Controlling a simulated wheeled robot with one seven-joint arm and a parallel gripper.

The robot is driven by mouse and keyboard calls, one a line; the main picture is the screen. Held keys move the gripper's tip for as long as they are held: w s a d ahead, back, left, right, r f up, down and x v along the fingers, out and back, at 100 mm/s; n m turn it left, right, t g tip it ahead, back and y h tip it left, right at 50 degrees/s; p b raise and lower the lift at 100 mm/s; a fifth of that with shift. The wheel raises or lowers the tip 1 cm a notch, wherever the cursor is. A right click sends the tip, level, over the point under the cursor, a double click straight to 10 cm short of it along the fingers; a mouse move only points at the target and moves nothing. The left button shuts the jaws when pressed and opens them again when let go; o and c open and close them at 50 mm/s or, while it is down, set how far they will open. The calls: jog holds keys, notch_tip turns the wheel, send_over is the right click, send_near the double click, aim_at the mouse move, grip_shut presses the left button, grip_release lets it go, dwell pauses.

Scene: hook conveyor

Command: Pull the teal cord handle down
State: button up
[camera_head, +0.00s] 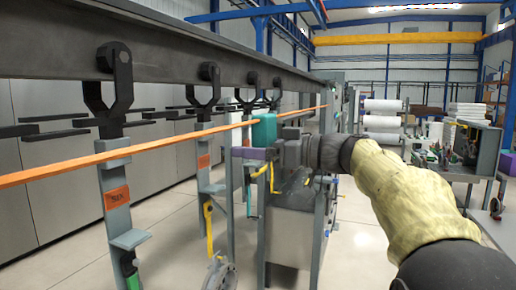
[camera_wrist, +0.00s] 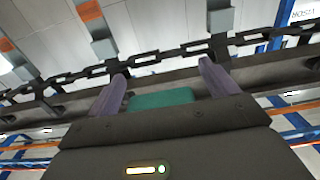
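The teal handle (camera_head: 264,130) is a block beside the long orange cord (camera_head: 160,146) under the dark overhead rail, in the middle of the head view. My gripper (camera_head: 238,153) is level and close to it, with its purple fingers just below and left of the block in that picture. In the wrist view the teal handle (camera_wrist: 162,99) shows between the bases of the purple fingers of my gripper (camera_wrist: 163,72). The fingers stand wide apart, with a visible gap on the right side of the block. Whether the left finger touches it cannot be told.
The dark rail (camera_head: 180,50) carries several hooks with hanging grey posts and orange tags (camera_head: 117,197). A chain (camera_wrist: 150,60) crosses the wrist view. A grey metal cabinet (camera_head: 290,225) stands below my gripper. Floor is clear at the lower left.

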jog(key=shift+s+d+f+b, duration=0.15)
jog(key=shift+d+b, duration=0.2)
jog(key=shift+d, duration=0.2)
jog(key=b+v, duration=0.4)
jog(key=v, duration=1.2)
jog(key=shift+s, duration=0.15)
jog(key=shift+d, duration=0.1)
